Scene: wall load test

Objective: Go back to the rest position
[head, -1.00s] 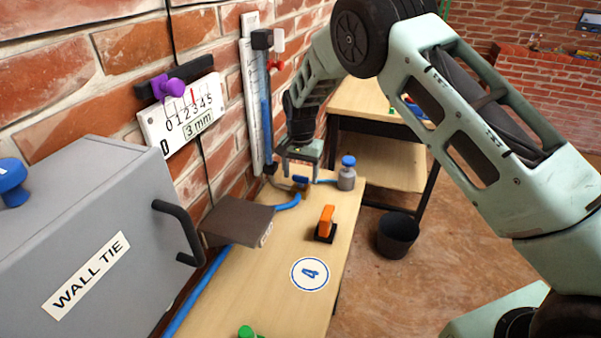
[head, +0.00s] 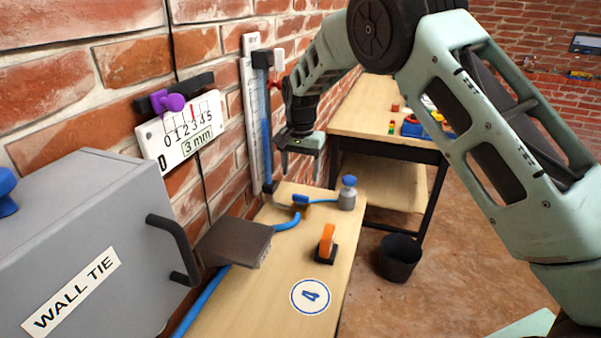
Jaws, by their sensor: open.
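My gripper (head: 301,168) hangs from my raised arm near the brick wall, above the far end of the wooden bench (head: 240,300). Its two fingers point down, apart, with nothing between them. Below it on the bench are a small blue-handled valve (head: 300,200) on a blue hose and a grey bottle with a blue cap (head: 347,194). The gripper touches neither, as far as I can see.
A grey box marked WALL TIE (head: 90,250) with a black handle stands at left. A brown plate (head: 232,243), a scale card (head: 182,133), a white gauge board (head: 252,110) and an orange item (head: 327,241) are nearby. A black bin (head: 399,258) stands on the floor.

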